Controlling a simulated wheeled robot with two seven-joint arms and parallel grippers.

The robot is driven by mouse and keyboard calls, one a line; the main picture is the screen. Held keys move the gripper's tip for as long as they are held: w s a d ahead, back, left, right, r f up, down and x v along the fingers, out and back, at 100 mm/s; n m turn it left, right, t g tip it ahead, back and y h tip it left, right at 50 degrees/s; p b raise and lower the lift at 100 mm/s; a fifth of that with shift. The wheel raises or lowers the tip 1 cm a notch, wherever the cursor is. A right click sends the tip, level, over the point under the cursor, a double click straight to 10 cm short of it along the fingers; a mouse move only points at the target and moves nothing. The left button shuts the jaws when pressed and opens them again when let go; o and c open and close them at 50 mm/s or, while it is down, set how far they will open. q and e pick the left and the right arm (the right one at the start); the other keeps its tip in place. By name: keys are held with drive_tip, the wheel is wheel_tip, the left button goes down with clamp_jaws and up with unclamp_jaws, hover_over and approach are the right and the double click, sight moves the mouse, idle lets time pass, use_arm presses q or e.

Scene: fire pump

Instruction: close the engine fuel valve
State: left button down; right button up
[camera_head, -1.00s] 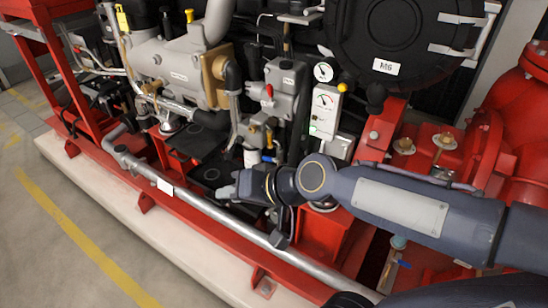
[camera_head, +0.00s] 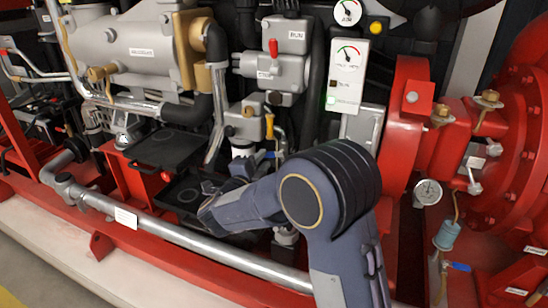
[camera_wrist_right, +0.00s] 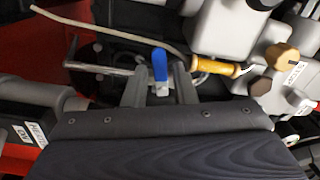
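A small blue lever handle (camera_wrist_right: 160,66) stands upright in the right wrist view, and I take it for the engine fuel valve's handle. My right gripper (camera_wrist_right: 160,88) is open, with one finger on each side of the handle; I cannot tell whether either finger touches it. In the head view a small blue handle (camera_head: 271,154) shows just beyond my right arm, below a yellow handle (camera_head: 269,126). The right fingertips are hard to make out there, dark against the engine parts. My left gripper is not in view.
A yellow-brown cylindrical fitting (camera_wrist_right: 220,69) lies close right of the blue handle. A thin metal rod (camera_wrist_right: 98,69) and a pale hose (camera_wrist_right: 95,25) are left of it. The grey control box with a red lever (camera_head: 273,48) is above, and a silver pipe (camera_head: 185,238) runs along the front.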

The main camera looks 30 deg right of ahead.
sight(267, 156)
drive_tip(key=b+x, duration=0.1)
drive_tip(key=x, duration=0.5)
clamp_jaws()
drive_tip(key=shift+f+b, duration=0.1)
drive_tip(key=shift+b, duration=0.35)
drive_tip(key=shift+a+r+m+b, duration=0.1)
drive_tip(key=shift+r+m+b, duration=0.2)
drive_tip(key=shift+m+b, duration=0.4)
drive_tip(key=shift+r+m+b, duration=0.3)
drive_tip(key=shift+m+b, duration=0.1)
drive_tip(key=shift+m, duration=0.5)
